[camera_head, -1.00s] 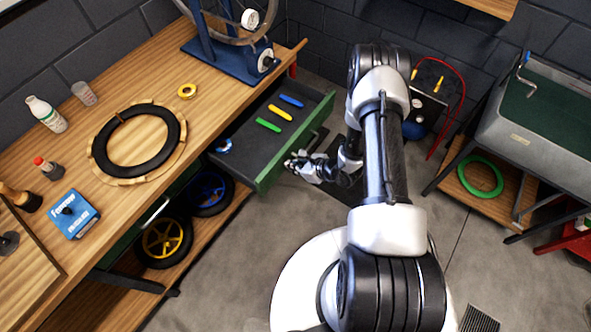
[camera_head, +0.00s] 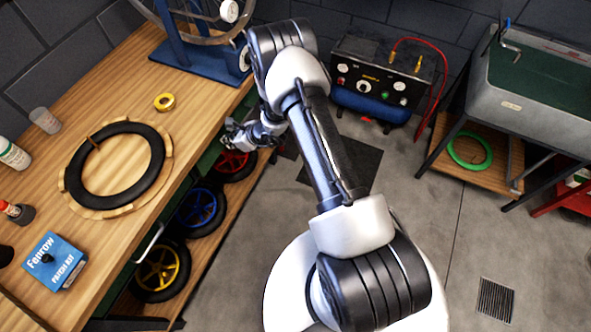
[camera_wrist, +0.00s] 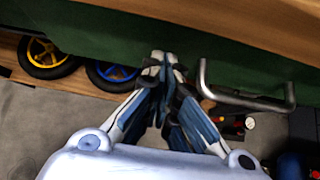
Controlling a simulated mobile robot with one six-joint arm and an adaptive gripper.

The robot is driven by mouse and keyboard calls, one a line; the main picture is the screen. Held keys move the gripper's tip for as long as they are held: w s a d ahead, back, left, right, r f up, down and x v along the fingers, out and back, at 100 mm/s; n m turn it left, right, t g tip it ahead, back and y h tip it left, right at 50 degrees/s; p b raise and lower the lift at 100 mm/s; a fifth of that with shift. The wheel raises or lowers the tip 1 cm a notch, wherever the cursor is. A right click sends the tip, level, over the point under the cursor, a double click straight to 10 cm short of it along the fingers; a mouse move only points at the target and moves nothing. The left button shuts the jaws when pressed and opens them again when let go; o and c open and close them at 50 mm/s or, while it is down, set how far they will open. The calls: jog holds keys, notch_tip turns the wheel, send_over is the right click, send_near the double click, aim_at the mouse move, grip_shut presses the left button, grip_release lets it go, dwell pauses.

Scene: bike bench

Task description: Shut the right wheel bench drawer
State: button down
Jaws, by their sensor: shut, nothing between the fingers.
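The right wheel bench drawer shows its green front (camera_wrist: 130,38) and metal handle (camera_wrist: 246,98) in the wrist view, close under the wooden bench top. Its inside and the coloured tools in it are out of sight. In the head view no open drawer sticks out past the bench edge; my arm partly covers that spot, so a small gap cannot be ruled out. My gripper (camera_head: 232,134) is shut and empty at the bench's right end. In the wrist view its fingertips (camera_wrist: 163,62) are at the green front, left of the handle; contact is not certain.
The bench top (camera_head: 110,100) holds a tyre (camera_head: 72,180), yellow tape (camera_head: 164,102) and a blue patch kit box (camera_head: 55,262). Wheels (camera_head: 160,268) stand on the shelf below. A compressor (camera_head: 385,75) and a sink (camera_head: 530,90) stand right. The floor (camera_head: 425,235) is clear.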

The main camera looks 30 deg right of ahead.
jog(key=shift+w+a+r+b, duration=0.1)
jog(key=shift+w+a+b, duration=0.1)
jog(key=shift+w+a, duration=0.35)
jog(key=shift+w+a+b, duration=0.2)
jog(key=shift+w+a, duration=0.1)
jog(key=shift+w, duration=0.3)
